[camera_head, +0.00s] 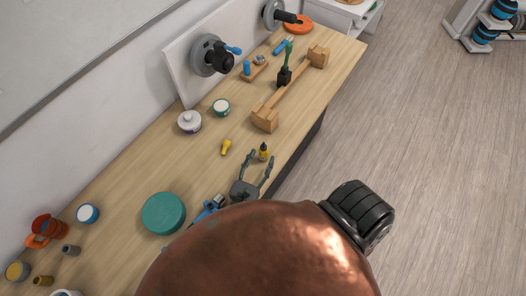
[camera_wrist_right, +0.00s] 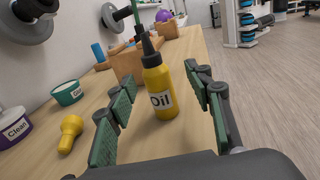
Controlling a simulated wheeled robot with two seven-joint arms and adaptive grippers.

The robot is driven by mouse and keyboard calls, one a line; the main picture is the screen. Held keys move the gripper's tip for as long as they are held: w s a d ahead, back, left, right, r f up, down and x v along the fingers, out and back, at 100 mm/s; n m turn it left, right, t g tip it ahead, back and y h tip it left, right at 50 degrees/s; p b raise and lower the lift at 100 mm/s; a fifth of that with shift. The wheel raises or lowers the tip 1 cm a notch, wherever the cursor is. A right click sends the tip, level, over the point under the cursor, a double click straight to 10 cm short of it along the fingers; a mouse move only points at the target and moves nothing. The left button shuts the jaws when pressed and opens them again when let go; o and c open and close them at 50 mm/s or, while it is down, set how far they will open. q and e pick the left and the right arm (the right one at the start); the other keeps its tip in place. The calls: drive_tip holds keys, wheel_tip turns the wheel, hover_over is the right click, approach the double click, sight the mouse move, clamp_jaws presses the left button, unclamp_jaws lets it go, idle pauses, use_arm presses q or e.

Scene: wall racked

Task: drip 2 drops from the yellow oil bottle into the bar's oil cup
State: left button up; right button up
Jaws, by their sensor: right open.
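The yellow oil bottle (camera_head: 263,153) stands upright on the bench near its front edge. In the right wrist view the bottle (camera_wrist_right: 160,95) shows a black nozzle and an "Oil" label. My right gripper (camera_head: 257,161) is open with one finger to each side of the bottle; in the wrist view gaps show on both sides of it. A wooden bar-like piece (camera_head: 287,94) with blocks at its ends lies farther along the bench, with a black, green-handled item (camera_head: 285,75) at its middle. I cannot make out the oil cup. My left gripper is not in view.
A yellow bulb-shaped item (camera_head: 226,147) lies left of the bottle. Wall mounts (camera_head: 211,56) rise behind. Floor is clear at right.

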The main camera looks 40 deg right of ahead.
sight(262, 154)
drive_tip(key=shift+w+d+p, duration=0.45)
drive_tip(key=shift+w+d, duration=0.5)
drive_tip(key=shift+x, duration=1.2)
drive_tip(key=shift+f, duration=0.25)
drive_tip(key=shift+s, duration=0.1)
drive_tip(key=c, duration=0.7)
clamp_jaws()
use_arm(q)
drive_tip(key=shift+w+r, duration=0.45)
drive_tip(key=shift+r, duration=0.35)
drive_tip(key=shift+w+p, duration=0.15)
drive_tip(key=shift+p, duration=0.15)
use_arm(e)
drive_tip(key=shift+r, duration=0.15)
